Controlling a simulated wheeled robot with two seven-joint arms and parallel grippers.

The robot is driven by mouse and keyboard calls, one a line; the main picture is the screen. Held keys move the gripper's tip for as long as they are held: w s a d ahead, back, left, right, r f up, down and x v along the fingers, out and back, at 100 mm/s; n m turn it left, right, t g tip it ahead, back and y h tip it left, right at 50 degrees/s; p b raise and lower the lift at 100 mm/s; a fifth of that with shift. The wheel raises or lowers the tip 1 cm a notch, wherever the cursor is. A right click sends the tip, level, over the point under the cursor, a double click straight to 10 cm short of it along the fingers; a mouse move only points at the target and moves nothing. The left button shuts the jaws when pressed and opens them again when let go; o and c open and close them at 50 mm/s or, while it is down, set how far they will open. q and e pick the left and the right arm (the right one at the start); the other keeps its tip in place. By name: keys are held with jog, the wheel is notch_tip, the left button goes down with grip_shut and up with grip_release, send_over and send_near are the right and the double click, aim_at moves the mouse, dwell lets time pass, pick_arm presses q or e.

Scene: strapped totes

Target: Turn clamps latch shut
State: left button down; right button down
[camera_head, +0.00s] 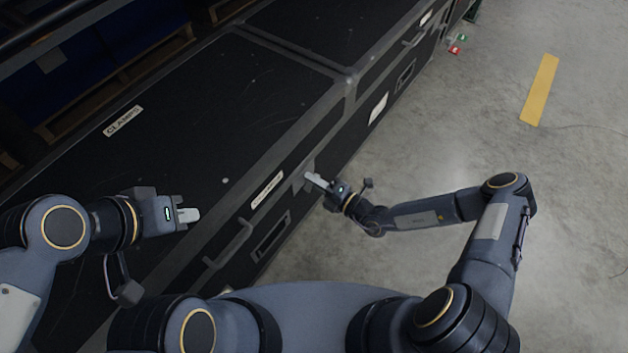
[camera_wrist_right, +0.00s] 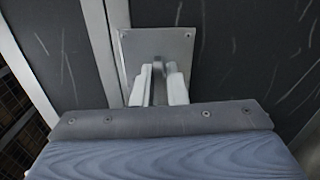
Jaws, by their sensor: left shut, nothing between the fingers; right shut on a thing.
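The black tote labelled CLAMPS (camera_head: 150,165) stands closed, with its lid down. Its latch, a grey metal plate with a small turn piece (camera_head: 304,176), sits on the front face near the right end. My right gripper (camera_head: 313,178) reaches the latch from the front. In the right wrist view its fingers (camera_wrist_right: 158,85) are shut on the latch's turn piece, in front of the latch plate (camera_wrist_right: 185,55). The fingers hide most of the turn piece, so its angle is hard to tell. My left gripper (camera_head: 190,215) is shut and empty above the lid.
A handle (camera_head: 230,245) and a white label (camera_head: 267,190) are on the tote's front. Another black tote (camera_head: 330,30) stands beyond it. Small red and green pieces (camera_head: 455,50) lie on the floor. Open concrete floor with a yellow stripe (camera_head: 540,90) is at right.

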jog(key=shift+m, duration=0.5)
jog(key=c, duration=1.6)
grip_release()
jog(key=shift+o, duration=0.2)
jog(key=p+v, duration=0.1)
jog(key=v, duration=0.6)
jog(key=shift+s+d, duration=0.25)
jog(key=shift+d, duration=0.05)
